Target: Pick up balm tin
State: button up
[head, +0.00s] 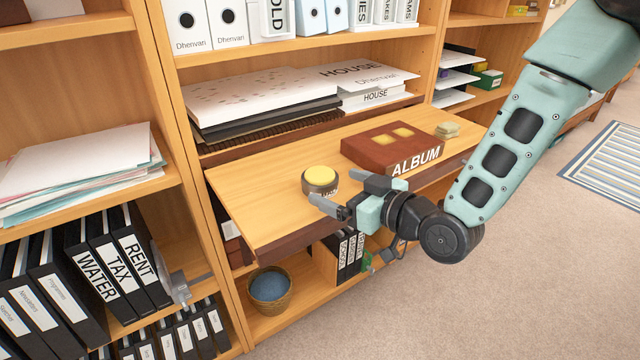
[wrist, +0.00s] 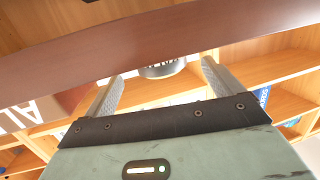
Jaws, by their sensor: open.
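The balm tin (head: 320,180) is a small round dark tin with a yellow top. It sits near the front edge of the wooden pull-out shelf (head: 260,200). My gripper (head: 333,188) is open and empty, just in front of the tin at the shelf's front edge. In the wrist view part of the tin's lettered side (wrist: 163,70) shows between the two spread fingertips (wrist: 162,72), beyond them, with the rest cut off by a brown band. I cannot tell the exact gap between fingers and tin.
A brown album box (head: 370,150) lies right of the tin, with a small pale stack (head: 447,130) beyond it. Papers and boards (head: 260,95) fill the shelf above. A basket (head: 269,289) stands below. The pull-out shelf is clear left of the tin.

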aim_at(320, 176)
jog(key=shift+p+x, duration=0.4)
jog(key=shift+x, duration=2.55)
jog(key=shift+r, duration=0.1)
jog(key=c, duration=1.3)
